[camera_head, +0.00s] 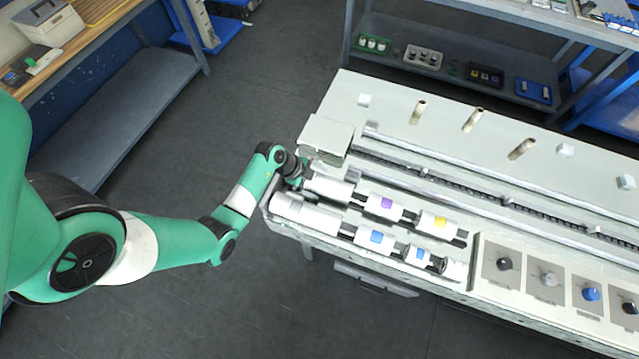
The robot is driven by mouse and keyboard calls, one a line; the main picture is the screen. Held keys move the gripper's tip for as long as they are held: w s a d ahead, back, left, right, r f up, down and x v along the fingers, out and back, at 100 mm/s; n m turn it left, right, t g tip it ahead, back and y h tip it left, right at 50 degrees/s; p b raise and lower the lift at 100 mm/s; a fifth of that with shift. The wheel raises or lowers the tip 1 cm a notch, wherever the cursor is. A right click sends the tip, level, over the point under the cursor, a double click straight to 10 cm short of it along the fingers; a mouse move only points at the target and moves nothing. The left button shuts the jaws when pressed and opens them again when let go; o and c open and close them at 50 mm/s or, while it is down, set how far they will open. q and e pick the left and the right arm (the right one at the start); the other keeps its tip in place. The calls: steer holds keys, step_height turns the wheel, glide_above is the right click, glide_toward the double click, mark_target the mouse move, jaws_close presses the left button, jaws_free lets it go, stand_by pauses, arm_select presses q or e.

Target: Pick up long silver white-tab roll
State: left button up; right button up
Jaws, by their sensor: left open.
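My left gripper (295,181) is at the left end of the wrapper machine, close to the ends of two rows of rolls. Its fingers are small and partly hidden, with nothing seen between them. A long silver roll (330,188) lies at the left end of the back row, next to the gripper. Another long pale roll (306,215) lies at the left end of the front row. Tab colours on these two are too small to tell, so which one is the white-tab roll is unclear. My right gripper is not in view.
Shorter rolls with a purple tab (387,203), a yellow tab (439,222) and blue tabs (376,237) lie to the right. A raised box (325,137) stands behind the gripper. Knob panels (548,280) are at front right. Open floor lies left of the machine.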

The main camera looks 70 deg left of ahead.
arm_select(q)
jaws_close()
steer(key=shift+r, duration=0.1)
stand_by(0.3)
